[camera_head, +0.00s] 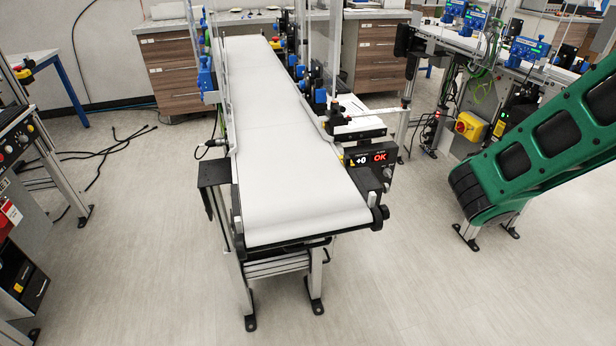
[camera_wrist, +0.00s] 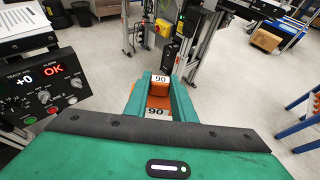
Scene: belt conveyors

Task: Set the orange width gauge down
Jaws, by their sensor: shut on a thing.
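The orange width gauge (camera_wrist: 158,102) is in the wrist view, between the two green fingers of my gripper (camera_wrist: 163,82). It is an orange piece with white labels that carry black digits, seen upside down. My gripper is shut on it and holds it above the floor, to the right of the control panel. The fingers hide part of its sides. In the head view my green arm comes in from the right, and the gauge cannot be seen there.
A white belt conveyor (camera_head: 290,165) runs through the middle of the head view, its top bare. Its panel (camera_head: 372,163) reads "+0" and "OK" and shows in the wrist view (camera_wrist: 42,84). A yellow switch box (camera_head: 470,126) stands on another frame. Cables (camera_head: 95,160) lie on the floor at left.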

